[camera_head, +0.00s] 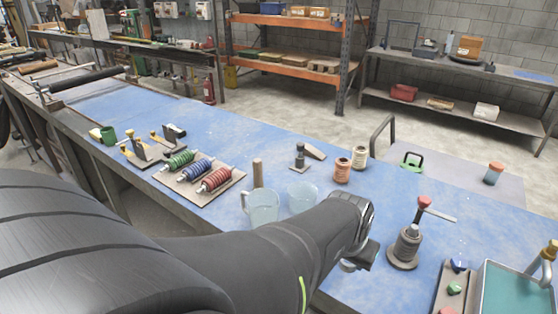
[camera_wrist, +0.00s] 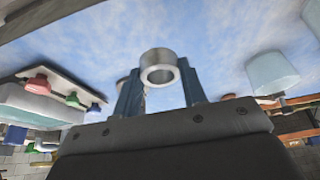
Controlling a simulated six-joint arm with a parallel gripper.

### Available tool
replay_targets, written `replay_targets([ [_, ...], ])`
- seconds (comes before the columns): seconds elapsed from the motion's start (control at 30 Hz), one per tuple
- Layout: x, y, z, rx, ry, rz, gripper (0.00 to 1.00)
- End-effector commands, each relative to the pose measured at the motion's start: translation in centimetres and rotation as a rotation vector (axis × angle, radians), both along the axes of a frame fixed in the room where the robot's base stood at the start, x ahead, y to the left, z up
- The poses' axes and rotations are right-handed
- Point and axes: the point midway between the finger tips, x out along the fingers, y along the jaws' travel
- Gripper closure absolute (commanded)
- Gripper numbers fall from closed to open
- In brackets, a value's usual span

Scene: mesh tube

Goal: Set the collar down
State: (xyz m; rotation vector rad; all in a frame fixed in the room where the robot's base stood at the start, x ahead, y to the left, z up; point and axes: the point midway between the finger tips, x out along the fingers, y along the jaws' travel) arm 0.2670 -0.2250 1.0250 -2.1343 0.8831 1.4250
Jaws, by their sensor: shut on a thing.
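The collar (camera_wrist: 158,68) is a short, silvery metal ring with a round hole through it. In the wrist view it sits between the two blue-grey fingertips of my gripper (camera_wrist: 160,82), which is shut on it. The blue table top (camera_wrist: 110,40) fills the background behind the collar. I cannot tell how large the gap between collar and table is. In the head view my gripper (camera_head: 352,262) is near the front edge of the blue bench (camera_head: 330,225), left of a grey stepped post with a red knob (camera_head: 408,245). My arm and gripper mostly hide the collar there.
Two clear cups, one a mug (camera_head: 262,208), stand left of my forearm. Twine spools (camera_head: 342,171) stand behind the gripper. A teal tray (camera_head: 515,290) and a block with coloured knobs (camera_head: 455,285) lie at right. A rack of coloured coils (camera_head: 200,178) sits further left.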

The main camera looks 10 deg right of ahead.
Motion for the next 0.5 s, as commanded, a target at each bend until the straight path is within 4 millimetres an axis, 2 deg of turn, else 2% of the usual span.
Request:
replay_targets([
  [0.1,1.8,0.9,-1.2,0.003,0.003,0.006,0.87],
  [0.23,3.2,1.5,-2.1,0.002,0.003,0.004,0.87],
  [0.43,4.0,1.9,-2.8,0.001,0.001,0.000,0.87],
  [0.5,3.9,1.8,-3.6,0.001,0.003,0.000,0.87],
])
